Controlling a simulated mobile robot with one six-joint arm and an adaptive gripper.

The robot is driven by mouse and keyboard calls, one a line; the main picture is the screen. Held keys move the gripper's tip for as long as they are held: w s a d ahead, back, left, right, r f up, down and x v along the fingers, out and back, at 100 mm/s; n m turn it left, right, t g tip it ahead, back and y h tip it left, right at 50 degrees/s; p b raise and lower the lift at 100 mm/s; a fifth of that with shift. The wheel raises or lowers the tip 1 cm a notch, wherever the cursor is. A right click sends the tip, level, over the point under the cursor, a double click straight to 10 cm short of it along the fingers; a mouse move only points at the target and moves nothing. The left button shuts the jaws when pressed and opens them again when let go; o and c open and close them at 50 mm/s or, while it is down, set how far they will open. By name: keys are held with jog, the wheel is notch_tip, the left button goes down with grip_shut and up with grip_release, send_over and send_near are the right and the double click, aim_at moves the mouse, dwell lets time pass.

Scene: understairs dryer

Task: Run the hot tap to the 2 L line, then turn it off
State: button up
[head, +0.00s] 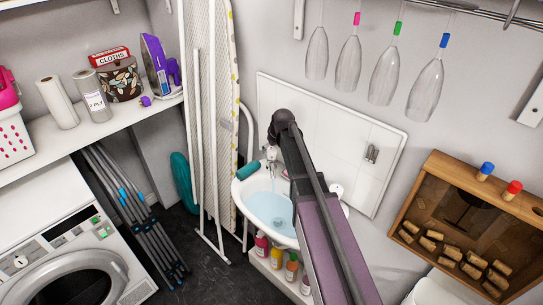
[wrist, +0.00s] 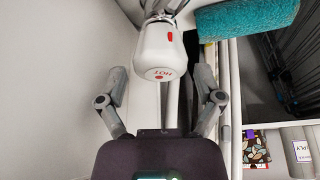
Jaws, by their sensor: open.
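The hot tap's white knob (wrist: 160,52), marked HOT in red with a red dot, fills the upper middle of the wrist view. My gripper (wrist: 161,82) is open, its two grey fingers apart on either side of the knob's near end; contact cannot be told. In the head view, the tap (head: 271,155) stands at the back of the white basin (head: 243,196). A pale streak runs below its spout, and light blue water (head: 268,209) lies in the basin. My arm hides the gripper there and part of the basin. No 2 L line can be made out.
Several bottles (head: 276,256) stand below the basin. An ironing board (head: 208,120) leans to the left, and a cork box (head: 470,225) hangs right.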

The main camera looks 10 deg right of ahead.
jog(key=shift+b+x, duration=0.8)
jog(key=shift+x, duration=0.35)
jog(key=c, duration=0.9)
